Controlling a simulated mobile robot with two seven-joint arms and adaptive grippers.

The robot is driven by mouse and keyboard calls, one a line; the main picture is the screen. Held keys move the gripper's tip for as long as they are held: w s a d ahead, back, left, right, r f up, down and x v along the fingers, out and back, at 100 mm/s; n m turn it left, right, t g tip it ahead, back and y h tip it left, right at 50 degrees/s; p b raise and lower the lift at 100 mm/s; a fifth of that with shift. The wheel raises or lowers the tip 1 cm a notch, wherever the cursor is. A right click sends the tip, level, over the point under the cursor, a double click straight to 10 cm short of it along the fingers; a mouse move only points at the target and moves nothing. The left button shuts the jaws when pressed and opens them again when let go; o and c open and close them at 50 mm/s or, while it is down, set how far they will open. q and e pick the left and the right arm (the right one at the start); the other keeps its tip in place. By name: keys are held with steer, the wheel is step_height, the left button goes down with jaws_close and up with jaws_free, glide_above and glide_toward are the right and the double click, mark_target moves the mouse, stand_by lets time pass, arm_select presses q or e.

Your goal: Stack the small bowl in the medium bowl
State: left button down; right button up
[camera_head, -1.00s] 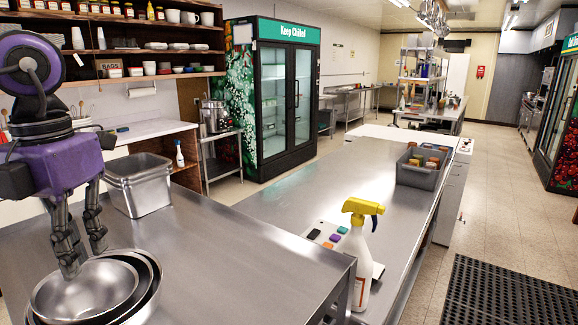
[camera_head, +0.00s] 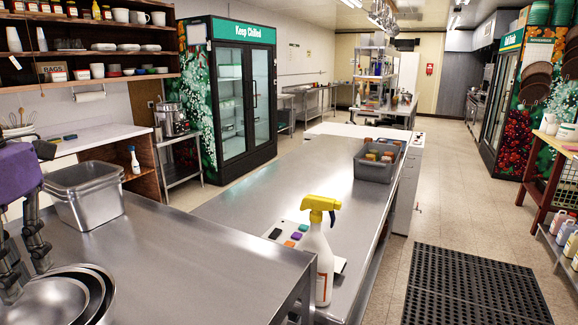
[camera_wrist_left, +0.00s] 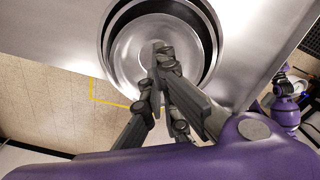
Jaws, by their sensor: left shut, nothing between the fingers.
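Shiny metal bowls sit one inside another at the lower left of the head view, partly cut off. The innermost, smallest bowl (camera_head: 45,306) lies off-centre to the left within the larger bowl (camera_head: 107,292); it also shows in the left wrist view (camera_wrist_left: 128,52). A dark gap separates the rims on one side. I cannot clearly tell which larger rim is the medium bowl's. My left gripper (camera_head: 26,280) is shut and empty, its fingers pointing down at the innermost bowl. In the left wrist view its fingertips (camera_wrist_left: 165,60) overlap that bowl's inside. My right gripper is out of view.
A metal bin (camera_head: 88,196) stands behind the bowls on the steel table (camera_head: 190,265). A spray bottle (camera_head: 318,250), coloured blocks (camera_head: 290,243) and a grey crate (camera_head: 378,166) are on the counter to the right. The table right of the bowls is clear.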

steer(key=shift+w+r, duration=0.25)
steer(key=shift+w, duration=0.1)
arm_select(q)
steer(key=shift+f, duration=0.15)
steer(key=shift+f, duration=3.5)
steer(key=shift+f+b, duration=0.35)
steer(key=shift+f, duration=1)
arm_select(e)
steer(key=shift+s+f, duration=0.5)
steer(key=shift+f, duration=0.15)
arm_select(q)
steer(key=shift+s+d, duration=0.1)
steer(key=shift+d, duration=0.15)
steer(key=shift+a+r, duration=0.1)
steer(key=shift+a, duration=0.1)
